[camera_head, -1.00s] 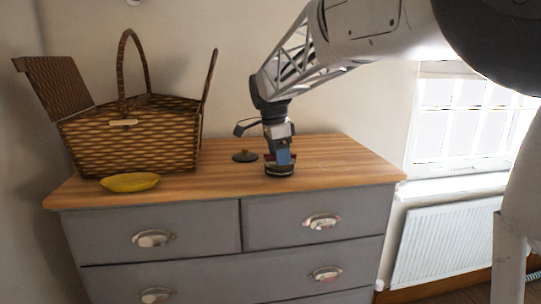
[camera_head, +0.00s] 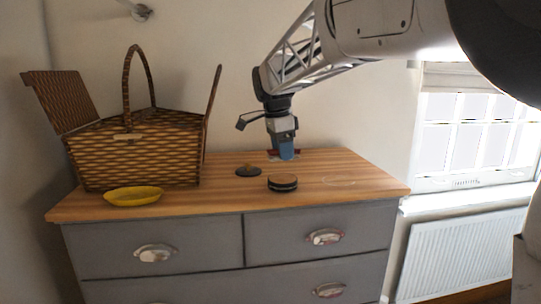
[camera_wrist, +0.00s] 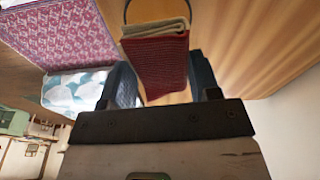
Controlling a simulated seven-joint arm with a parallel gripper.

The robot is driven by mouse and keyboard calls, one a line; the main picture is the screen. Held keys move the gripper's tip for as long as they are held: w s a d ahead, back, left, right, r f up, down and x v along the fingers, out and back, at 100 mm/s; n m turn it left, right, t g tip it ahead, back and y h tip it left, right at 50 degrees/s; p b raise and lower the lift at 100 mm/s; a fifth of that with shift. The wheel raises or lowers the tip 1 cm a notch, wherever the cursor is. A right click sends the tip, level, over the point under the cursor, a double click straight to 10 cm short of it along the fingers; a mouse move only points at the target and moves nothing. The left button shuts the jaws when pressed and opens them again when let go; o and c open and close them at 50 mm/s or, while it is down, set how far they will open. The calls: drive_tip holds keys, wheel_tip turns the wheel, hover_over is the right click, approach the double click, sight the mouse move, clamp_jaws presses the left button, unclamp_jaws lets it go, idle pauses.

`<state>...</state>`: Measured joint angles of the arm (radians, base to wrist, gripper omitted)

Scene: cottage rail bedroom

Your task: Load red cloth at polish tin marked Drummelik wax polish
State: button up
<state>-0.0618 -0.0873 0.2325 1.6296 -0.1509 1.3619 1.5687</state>
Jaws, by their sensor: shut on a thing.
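My gripper (camera_head: 284,155) is shut on the red cloth (camera_wrist: 160,66), a folded dark red piece with a pale edge, held between the two fingers in the wrist view. In the head view only small red bits of the cloth (camera_head: 273,153) show beside the fingers. A low, round, dark tin (camera_head: 283,183) stands on the dresser top, in front of and below my gripper, apart from it. Its marking cannot be read. A dark round lid-like piece with a knob (camera_head: 248,171) lies left of the tin.
A wicker basket (camera_head: 140,160) with raised flaps and a tall handle stands at the left of the wooden dresser top (camera_head: 215,200). A yellow dish (camera_head: 134,196) sits in front of it. The right of the top is clear, with a faint ring on it.

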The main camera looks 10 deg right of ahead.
drive_tip(key=shift+r, duration=0.55)
drive_tip(key=shift+d, duration=0.15)
